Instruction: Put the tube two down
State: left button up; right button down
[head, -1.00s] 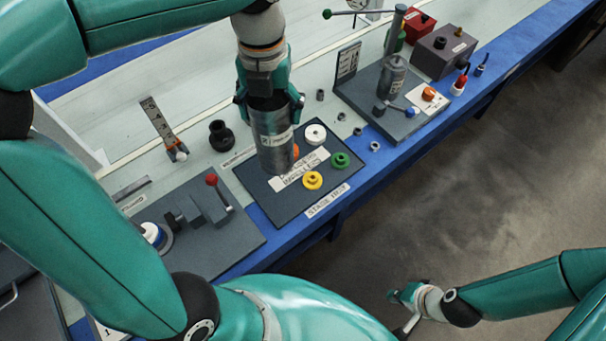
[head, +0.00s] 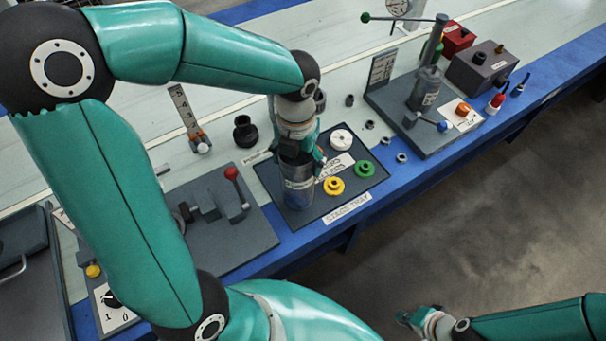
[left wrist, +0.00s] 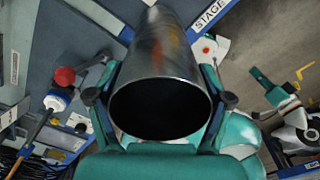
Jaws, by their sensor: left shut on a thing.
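My left gripper (head: 298,158) is shut on a grey metal tube (head: 299,184) and holds it upright. The tube's lower end is at the near left part of the dark stage tray (head: 352,189). I cannot tell whether it touches the tray or hangs just above it. In the left wrist view the tube (left wrist: 160,75) lies between the two fingers, its dark open end toward the camera. No number shows legibly on the tube. My right gripper (head: 410,319) is low at the bottom of the head view, away from the table; its fingers are unclear.
White (head: 341,140), yellow (head: 334,186) and green (head: 365,169) impellers lie on the tray right of the tube. A fixture with a red-knobbed lever (head: 232,174) stands to the left. A press stand (head: 425,90) stands to the right. Small nuts lie between tray and press.

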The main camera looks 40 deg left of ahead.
pick_arm(q)
jog(key=shift+f+b, duration=0.4)
jog(key=shift+f, duration=1.75)
jog(key=shift+f, duration=0.15)
jog(key=o, duration=1.4)
jog(key=shift+c, duration=0.2)
notch_tip(320, 180, up, 12)
jog(key=p, duration=0.2)
